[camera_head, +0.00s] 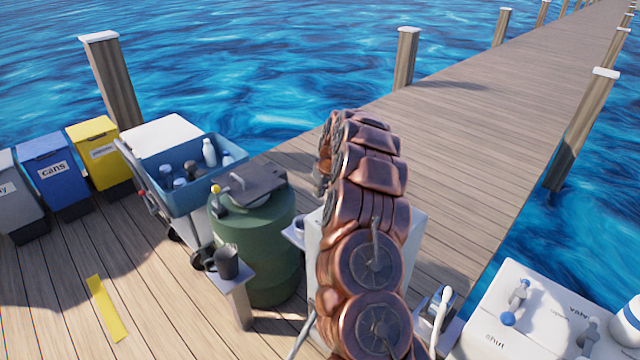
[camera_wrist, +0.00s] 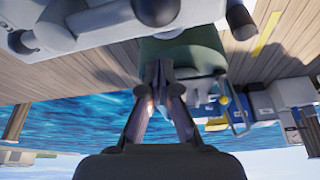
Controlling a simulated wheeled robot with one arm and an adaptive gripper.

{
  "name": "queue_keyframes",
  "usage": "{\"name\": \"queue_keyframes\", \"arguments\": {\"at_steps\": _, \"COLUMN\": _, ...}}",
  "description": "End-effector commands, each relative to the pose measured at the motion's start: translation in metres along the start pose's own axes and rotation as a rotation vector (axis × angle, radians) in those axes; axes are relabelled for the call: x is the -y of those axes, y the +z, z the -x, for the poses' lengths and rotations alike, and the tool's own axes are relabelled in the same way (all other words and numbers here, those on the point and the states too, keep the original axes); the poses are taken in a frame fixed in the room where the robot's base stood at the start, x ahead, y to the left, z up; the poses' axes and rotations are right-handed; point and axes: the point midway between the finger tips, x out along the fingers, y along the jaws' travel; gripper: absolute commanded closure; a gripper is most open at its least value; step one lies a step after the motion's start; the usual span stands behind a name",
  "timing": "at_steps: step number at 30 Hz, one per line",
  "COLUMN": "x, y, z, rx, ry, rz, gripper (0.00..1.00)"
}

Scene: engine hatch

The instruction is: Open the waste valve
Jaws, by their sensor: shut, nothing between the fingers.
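A white panel box (camera_head: 540,325) stands at the lower right of the head view. My gripper is hidden behind my coppery arm in the head view. In the wrist view, which is upside down, my gripper (camera_wrist: 161,72) has its fingertips together and empty. A pale body with dark rounded knobs (camera_wrist: 155,12) fills the top of that view, close beyond the fingertips. I cannot tell whether it bears the valve.
A green tank (camera_head: 252,240) with a dark lid stands left of my arm, with a small post holding a dark cup (camera_head: 228,262). A blue cart (camera_head: 195,185) with bottles and several bins (camera_head: 55,170) are farther left. Water borders the plank dock.

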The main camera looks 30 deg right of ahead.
Motion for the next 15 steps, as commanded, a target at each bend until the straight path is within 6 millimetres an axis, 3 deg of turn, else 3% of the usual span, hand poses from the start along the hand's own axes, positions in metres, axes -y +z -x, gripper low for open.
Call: {"name": "queue_keyframes", "arguments": {"at_steps": 15, "x": 0.0, "y": 0.03, "z": 0.007, "rx": -0.003, "ry": 0.001, "rz": 0.001, "gripper": 1.0}}
